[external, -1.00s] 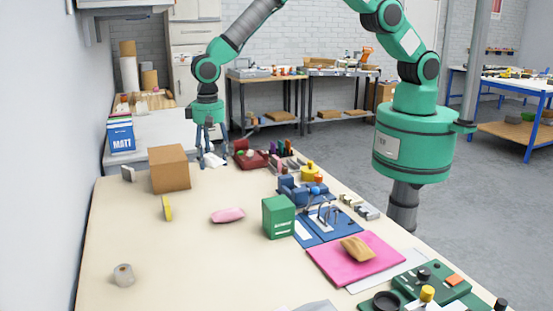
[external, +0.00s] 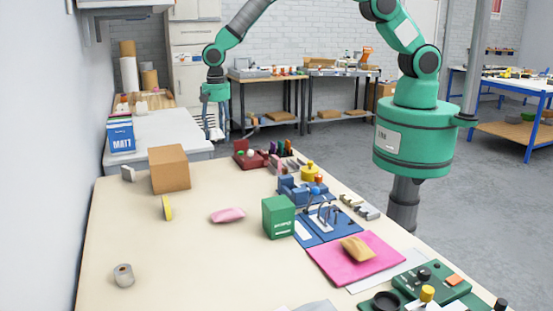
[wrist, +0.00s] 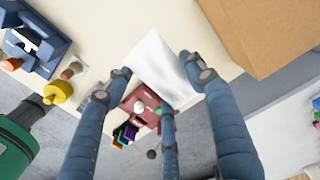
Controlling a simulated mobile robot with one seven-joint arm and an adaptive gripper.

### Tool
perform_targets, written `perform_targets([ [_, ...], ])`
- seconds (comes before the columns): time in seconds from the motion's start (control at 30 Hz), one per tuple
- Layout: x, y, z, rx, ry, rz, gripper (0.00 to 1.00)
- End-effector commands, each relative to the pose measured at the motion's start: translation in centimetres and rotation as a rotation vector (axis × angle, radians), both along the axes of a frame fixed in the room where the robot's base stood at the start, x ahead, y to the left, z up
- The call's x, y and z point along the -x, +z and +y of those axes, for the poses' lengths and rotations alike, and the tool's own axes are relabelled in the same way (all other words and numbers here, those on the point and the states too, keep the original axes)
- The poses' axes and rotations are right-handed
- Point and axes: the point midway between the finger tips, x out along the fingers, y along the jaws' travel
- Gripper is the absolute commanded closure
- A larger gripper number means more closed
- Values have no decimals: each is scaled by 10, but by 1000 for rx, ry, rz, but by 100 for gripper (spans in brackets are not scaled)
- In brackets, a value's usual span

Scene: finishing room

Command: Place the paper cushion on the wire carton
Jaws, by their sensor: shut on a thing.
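My gripper (external: 214,126) has three blue-grey fingers. It is shut on a white, crumpled piece that I take for the paper cushion (wrist: 160,68); the cushion also shows small below the fingers in the external view (external: 216,134). It is raised near the bench's far end. A green carton with white lettering (external: 278,218) stands upright mid-bench and may be the wire carton, but its label is too small to read. A plain brown box (external: 169,169) stands at the back left; it also shows large at the wrist view's upper right (wrist: 268,35).
On the bench (external: 160,270) are a pink pillow-like piece (external: 228,215), a yellow item (external: 167,208), a roll (external: 123,275) and a pink mat (external: 325,262). Blue fixtures (external: 318,224) stand right of the green carton. The bench's left front is mostly clear.

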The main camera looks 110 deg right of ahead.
Motion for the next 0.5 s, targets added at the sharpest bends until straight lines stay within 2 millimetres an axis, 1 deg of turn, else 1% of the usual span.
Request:
perform_targets([
  [0.17,-2,0,0,0,1,0,59],
  [0.27,-6,0,-1,0,1,-1,59],
  [0.37,-14,-2,-3,0,1,0,59],
  [0.5,-29,-3,-8,0,2,0,59],
])
